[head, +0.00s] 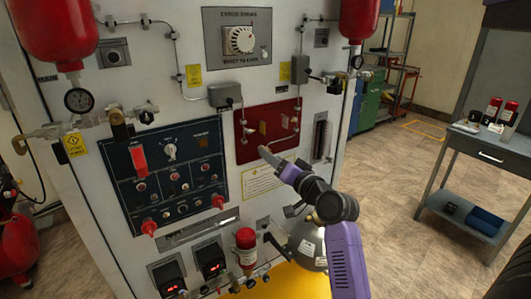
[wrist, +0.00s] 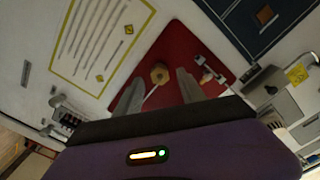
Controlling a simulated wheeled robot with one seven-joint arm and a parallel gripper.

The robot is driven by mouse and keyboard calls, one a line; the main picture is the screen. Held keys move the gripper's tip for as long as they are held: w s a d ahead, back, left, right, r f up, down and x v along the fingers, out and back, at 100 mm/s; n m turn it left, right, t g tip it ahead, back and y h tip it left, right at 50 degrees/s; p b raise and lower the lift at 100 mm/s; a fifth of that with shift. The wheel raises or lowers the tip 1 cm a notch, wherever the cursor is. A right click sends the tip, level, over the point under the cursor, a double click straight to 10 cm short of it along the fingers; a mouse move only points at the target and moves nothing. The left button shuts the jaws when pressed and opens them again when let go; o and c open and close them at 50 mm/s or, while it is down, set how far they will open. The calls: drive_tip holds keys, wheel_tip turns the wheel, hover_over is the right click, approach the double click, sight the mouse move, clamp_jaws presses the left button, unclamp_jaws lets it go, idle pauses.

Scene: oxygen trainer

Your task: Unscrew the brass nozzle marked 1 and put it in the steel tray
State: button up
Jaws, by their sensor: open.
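A small round brass piece (wrist: 160,74) with a pale rod below it is on the red panel (wrist: 195,45) in the wrist view. I cannot read a number on it, so I cannot confirm it is nozzle 1. My gripper (wrist: 159,78) is open, with one finger on each side of the brass piece in the picture; whether they reach it is unclear. In the head view my gripper (head: 267,154) is at the lower edge of the red panel (head: 276,112), and a small brass spot (head: 262,127) shows above it. I cannot make out a steel tray.
A dark blue switch panel (head: 130,200) with red knobs is left of the red panel. A red-capped cylinder (head: 246,245) stands below, near my arm. A grey cart (head: 490,150) with red-topped bottles stands at right. The floor (head: 385,160) between cabinet and cart is clear.

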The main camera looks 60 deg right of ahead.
drive_tip(key=m+p, duration=0.1)
drive_tip(key=s+m+p, duration=0.1)
drive_tip(key=m, duration=0.1)
drive_tip(key=shift+a+p, duration=0.35)
drive_tip(key=shift+p, duration=0.05)
drive_tip(key=shift+m, duration=0.3)
drive_tip(key=m+p, duration=0.3)
